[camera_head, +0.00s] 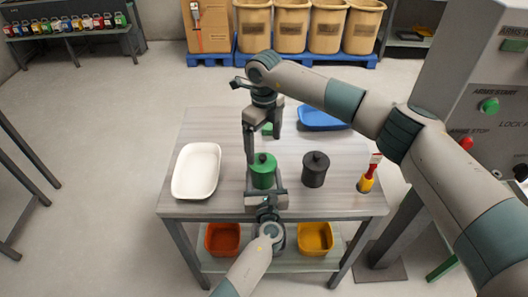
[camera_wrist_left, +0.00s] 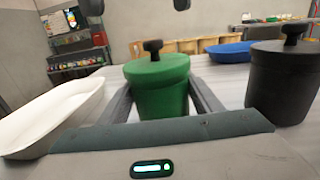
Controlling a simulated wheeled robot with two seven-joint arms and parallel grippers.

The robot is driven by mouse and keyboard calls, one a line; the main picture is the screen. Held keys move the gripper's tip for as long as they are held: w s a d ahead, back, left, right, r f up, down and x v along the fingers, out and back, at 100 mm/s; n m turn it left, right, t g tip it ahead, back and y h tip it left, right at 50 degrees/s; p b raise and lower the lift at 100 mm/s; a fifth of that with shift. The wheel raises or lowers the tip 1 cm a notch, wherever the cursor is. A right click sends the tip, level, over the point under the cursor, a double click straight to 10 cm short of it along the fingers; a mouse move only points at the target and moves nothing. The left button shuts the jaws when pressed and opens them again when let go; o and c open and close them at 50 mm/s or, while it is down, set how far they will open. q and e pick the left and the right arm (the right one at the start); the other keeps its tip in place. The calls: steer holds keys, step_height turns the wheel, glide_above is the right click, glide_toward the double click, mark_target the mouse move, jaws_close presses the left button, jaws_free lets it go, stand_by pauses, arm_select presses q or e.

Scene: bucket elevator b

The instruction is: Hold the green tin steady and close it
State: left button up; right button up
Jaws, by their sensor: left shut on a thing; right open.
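The green tin (camera_head: 263,178) stands upright on the table, with a green lid (camera_wrist_left: 156,68) and a dark knob on top. The lid sits on the tin; I cannot tell whether it is fully seated. My left gripper (camera_head: 264,186) is shut on the tin's body from the near side, and its fingers flank the tin in the left wrist view (camera_wrist_left: 162,102). My right gripper (camera_head: 264,143) is open and empty above and behind the tin, pointing down. Its fingertips show at the top of the left wrist view (camera_wrist_left: 136,5).
A black lidded tin (camera_head: 315,171) stands right of the green one. A white tray (camera_head: 196,171) is at left, a blue tray (camera_head: 322,118) at back right, and a red-and-yellow tool (camera_head: 367,181) at the right edge. A small green thing (camera_head: 267,129) is partly hidden behind my right gripper.

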step_height(320, 180, up, 6)
steer(key=shift+f, duration=0.15)
arm_select(q)
steer(key=o, duration=1.6)
steer(key=shift+c, duration=0.2)
steer(key=shift+o, duration=0.2)
steer(key=shift+s, duration=0.1)
arm_select(e)
steer(key=shift+f, duration=0.1)
step_height(320, 180, down, 4)
steer(key=b, duration=0.3)
steer(key=shift+r+b, duration=0.25)
steer(key=shift+b, duration=0.05)
arm_select(q)
steer(key=s+d, duration=0.1)
steer(key=s, duration=1.6)
steer(key=shift+d, duration=0.15)
arm_select(e)
steer(key=shift+f, duration=0.15)
